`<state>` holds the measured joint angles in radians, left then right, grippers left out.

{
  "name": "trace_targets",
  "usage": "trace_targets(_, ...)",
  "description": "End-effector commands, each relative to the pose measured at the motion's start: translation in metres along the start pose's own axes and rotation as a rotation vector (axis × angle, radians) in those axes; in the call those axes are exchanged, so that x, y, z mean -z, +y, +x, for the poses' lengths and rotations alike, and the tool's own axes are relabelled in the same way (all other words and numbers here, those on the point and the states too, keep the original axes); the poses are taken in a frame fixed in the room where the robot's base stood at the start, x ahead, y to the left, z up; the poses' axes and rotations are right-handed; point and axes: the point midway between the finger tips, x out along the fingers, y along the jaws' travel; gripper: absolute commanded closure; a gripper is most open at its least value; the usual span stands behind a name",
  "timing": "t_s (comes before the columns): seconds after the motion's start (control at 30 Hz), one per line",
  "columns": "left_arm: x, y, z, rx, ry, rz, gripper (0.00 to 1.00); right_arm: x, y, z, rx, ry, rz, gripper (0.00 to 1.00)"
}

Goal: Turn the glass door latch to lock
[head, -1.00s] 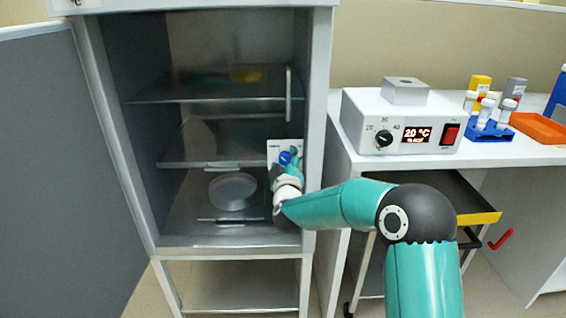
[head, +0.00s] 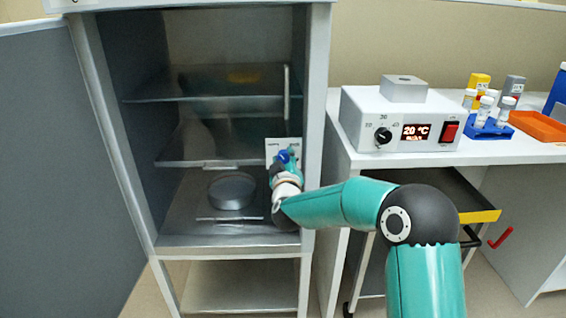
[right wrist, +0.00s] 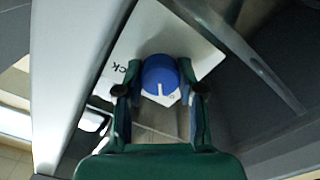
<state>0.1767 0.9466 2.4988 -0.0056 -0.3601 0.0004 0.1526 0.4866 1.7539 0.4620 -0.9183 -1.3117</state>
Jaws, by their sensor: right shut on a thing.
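The latch is a blue round knob (head: 284,156) with a white pointer line, on a white plate (head: 272,146) at the right side of the glass door. In the right wrist view the blue knob (right wrist: 160,76) sits between the fingers of my right gripper (right wrist: 160,84), which is shut on it. Part of a printed word ending in "ck" shows on the plate (right wrist: 140,48). In the head view my right gripper (head: 285,164) covers the lower part of the plate. My left gripper is out of view.
Behind the glass are shelves (head: 210,92) and a round dish (head: 232,190). A vertical door handle (head: 287,93) stands above the latch. To the right, a bench (head: 480,153) carries a control box (head: 400,120) and a blue tube rack (head: 487,127). A grey panel (head: 60,170) is at left.

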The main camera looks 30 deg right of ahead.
Motion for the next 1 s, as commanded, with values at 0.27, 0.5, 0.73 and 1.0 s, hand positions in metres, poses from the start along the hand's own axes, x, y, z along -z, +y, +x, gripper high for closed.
trace_targets(0.27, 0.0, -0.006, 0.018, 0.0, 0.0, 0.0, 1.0, -0.002, -0.006, -0.001, 0.011, 0.0, 0.226, 0.97)
trace_targets(0.5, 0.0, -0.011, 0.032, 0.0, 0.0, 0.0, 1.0, -0.003, -0.006, -0.001, 0.012, -0.002, 0.455, 0.97)
trace_targets(0.73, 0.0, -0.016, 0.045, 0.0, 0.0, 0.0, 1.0, -0.003, -0.006, -0.001, 0.011, -0.003, 0.674, 0.97)
trace_targets(1.0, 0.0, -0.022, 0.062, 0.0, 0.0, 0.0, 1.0, -0.004, -0.006, -0.001, 0.011, -0.005, 0.929, 0.97)
